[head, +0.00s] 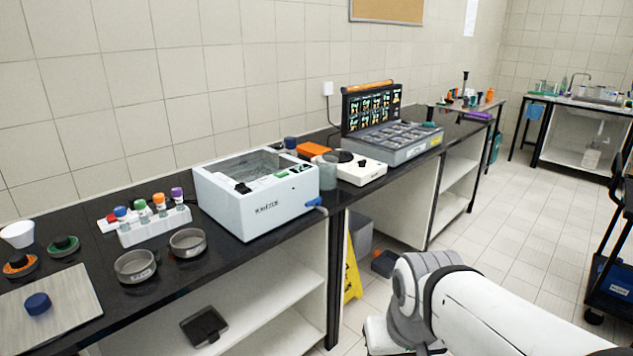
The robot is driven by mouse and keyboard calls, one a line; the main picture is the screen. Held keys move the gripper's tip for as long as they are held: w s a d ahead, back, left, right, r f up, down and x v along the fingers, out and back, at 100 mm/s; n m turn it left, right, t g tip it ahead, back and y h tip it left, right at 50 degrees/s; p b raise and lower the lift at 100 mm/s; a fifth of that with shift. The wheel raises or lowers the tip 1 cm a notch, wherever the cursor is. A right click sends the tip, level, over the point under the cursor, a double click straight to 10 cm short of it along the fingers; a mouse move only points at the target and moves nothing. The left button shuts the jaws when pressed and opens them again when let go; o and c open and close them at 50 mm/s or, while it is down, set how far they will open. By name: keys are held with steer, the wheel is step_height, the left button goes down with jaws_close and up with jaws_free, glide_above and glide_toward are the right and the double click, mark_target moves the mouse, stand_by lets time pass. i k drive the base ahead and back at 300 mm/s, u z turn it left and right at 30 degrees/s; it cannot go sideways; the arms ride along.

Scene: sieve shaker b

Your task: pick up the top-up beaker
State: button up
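A clear greyish beaker (327,174) stands on the black bench, just right of the large white water-bath-like box (258,192) and against the left side of a small white device (358,169). It looks upright; I cannot read any label on it. A white cup-like vessel (18,234) stands at the far left of the bench. I cannot tell from markings which one is called the top-up beaker. My arm reaches in at the lower right, over the floor in front of the bench and well away from both vessels. My gripper itself does not show.
Two metal sieves (188,242), a rack with coloured-cap bottles (152,226) and a grey board (50,308) occupy the bench's left part. A grey case with an upright lid (372,112) stands farther right. A yellow floor sign (353,275) is below. Floor at right is mostly clear.

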mark_target(327, 164)
steer(key=z, duration=1.6)
steer(key=i, duration=1.35)
steer(key=u, duration=2.75)
steer(key=i, duration=0.95)
steer(key=z, duration=0.05)
